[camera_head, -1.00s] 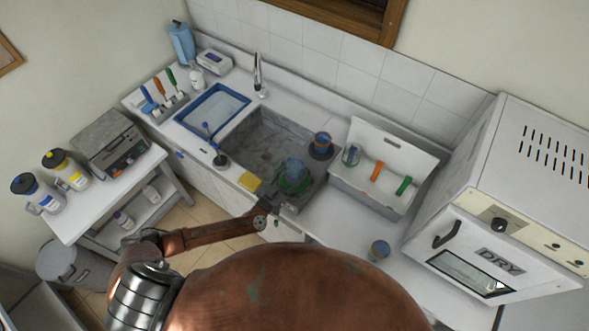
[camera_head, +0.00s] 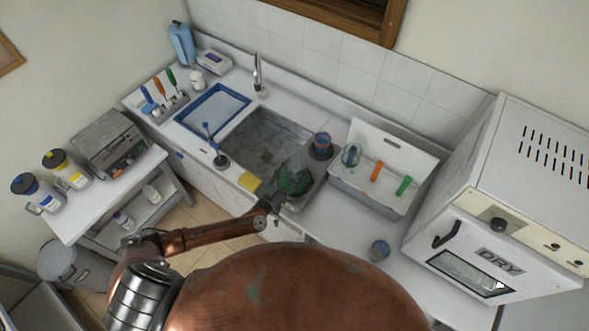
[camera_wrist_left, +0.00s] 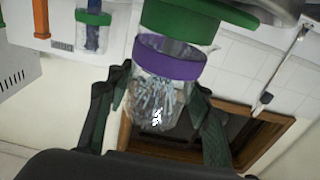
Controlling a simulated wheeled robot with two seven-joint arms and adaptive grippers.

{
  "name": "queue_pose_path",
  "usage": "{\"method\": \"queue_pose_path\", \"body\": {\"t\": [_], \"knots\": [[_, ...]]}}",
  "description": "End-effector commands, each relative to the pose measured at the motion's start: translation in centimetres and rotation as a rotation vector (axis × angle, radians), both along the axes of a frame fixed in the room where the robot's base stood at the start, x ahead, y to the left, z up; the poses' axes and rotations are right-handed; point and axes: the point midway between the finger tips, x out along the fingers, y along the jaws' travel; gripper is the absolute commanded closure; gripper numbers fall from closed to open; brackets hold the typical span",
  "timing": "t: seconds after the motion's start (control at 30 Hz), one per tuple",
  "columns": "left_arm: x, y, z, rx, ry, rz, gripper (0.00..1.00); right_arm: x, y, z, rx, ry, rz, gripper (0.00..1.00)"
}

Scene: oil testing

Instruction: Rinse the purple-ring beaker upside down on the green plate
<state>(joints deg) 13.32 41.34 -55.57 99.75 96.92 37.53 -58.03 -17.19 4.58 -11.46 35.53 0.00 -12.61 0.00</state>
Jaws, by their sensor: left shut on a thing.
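The purple-ring beaker (camera_wrist_left: 168,62) is clear glass and fills the middle of the left wrist view. That view is turned over, so the beaker is upside down, with its mouth end toward the green plate (camera_wrist_left: 190,20). Streaks like water show inside its glass. My left gripper (camera_wrist_left: 158,95) is shut on the beaker's sides, one dark finger on each side. In the head view the green plate (camera_head: 294,183) lies at the near right end of the sink, and my gripper partly hides that spot. Exact contact between rim and plate is unclear. My right gripper is not in view.
A second beaker (camera_head: 321,143) stands on a dark round rinser at the sink's right. A white rack (camera_head: 365,195) holds another beaker beside orange and green pegs.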

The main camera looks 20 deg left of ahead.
Motion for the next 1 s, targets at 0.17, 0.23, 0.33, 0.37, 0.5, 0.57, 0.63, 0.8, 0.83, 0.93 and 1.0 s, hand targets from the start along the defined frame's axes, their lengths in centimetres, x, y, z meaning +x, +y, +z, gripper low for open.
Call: {"method": "queue_pose_path", "body": {"t": [0.17, 0.23, 0.33, 0.37, 0.5, 0.57, 0.63, 0.8, 0.83, 0.93, 1.0], "knots": [[0.0, 0.0, 1.4, -0.001, 0.001, 0.000, 0.77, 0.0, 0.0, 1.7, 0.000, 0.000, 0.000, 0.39], [0.0, 0.0, 1.8, -0.001, 0.000, 0.000, 0.77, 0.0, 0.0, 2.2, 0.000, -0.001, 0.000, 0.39], [0.0, 0.0, 2.4, -0.002, 0.001, 0.001, 0.77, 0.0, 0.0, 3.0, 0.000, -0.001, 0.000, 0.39], [0.0, 0.0, 2.6, -0.002, 0.001, 0.001, 0.77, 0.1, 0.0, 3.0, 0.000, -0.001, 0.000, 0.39], [0.0, 0.0, 3.5, -0.002, 0.001, 0.000, 0.77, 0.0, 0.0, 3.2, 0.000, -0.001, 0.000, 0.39], [0.0, 0.0, 4.0, -0.001, -0.001, 0.001, 0.77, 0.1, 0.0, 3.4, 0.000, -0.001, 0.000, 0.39], [0.0, 0.0, 4.6, -0.001, -0.002, 0.001, 0.77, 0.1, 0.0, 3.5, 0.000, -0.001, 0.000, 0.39], [0.0, 0.1, 5.7, 0.000, -0.001, 0.001, 0.77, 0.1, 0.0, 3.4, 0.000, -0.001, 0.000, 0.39], [0.0, 0.0, 5.9, -0.001, -0.002, 0.001, 0.77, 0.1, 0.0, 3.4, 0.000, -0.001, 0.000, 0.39], [0.0, 0.0, 6.3, 0.000, -0.001, 0.001, 0.77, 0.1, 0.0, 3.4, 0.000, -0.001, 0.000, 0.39], [0.0, 0.0, 6.4, 0.000, -0.001, 0.000, 0.77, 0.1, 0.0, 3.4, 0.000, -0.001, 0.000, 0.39]]}}
